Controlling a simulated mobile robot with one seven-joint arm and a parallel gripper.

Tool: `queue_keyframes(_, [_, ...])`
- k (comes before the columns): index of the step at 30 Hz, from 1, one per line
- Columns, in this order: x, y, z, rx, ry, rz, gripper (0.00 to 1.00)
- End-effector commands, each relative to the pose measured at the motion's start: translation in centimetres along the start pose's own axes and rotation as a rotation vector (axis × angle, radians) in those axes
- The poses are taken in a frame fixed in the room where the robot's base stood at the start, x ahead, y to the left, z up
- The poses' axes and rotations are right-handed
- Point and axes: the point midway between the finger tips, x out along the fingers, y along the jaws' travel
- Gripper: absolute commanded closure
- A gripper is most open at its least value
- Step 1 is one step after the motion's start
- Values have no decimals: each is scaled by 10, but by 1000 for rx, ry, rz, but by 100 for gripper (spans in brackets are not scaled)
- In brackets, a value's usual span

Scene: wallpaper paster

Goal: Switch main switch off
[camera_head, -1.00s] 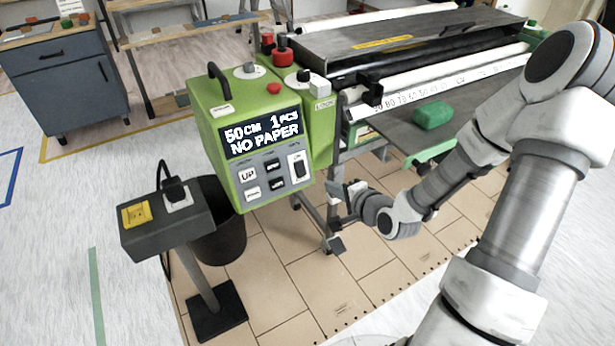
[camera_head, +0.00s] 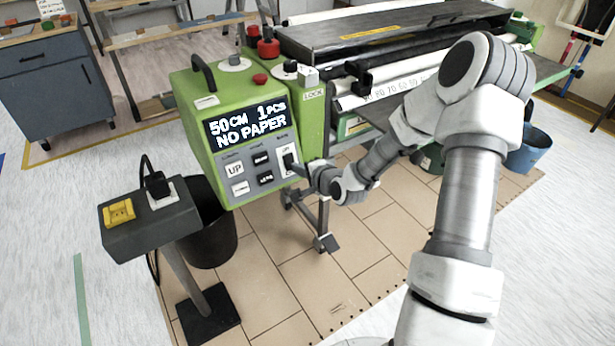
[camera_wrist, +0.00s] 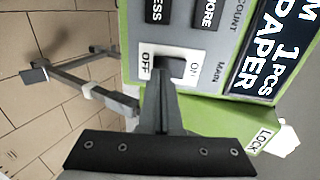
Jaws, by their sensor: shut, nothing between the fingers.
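The main switch (camera_wrist: 172,65) is a dark rocker on a white plate marked OFF and ON, on the grey panel of a green control box (camera_head: 187,92). It also shows in the head view (camera_head: 288,162). My gripper (camera_wrist: 166,82) is shut and empty, its tips at the rocker and covering part of it. In the wrist view the tips look close to or touching the rocker; I cannot tell which. The rocker's tilt is not clear. The display (camera_head: 247,126) reads 50 CM 1 PCS NO PAPER.
A post with a yellow part (camera_head: 119,212) and a plugged-in black plug (camera_head: 157,186) stands at left, beside a black bin (camera_head: 212,245). The pasting machine (camera_head: 390,35) extends behind my arm.

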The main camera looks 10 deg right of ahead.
Motion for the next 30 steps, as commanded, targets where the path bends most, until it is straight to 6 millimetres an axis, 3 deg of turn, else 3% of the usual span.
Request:
queue_keyframes(6, [12,0,0,0,0,1,100])
queue_keyframes(30, [13,-4,-1,-1,1,-2,100])
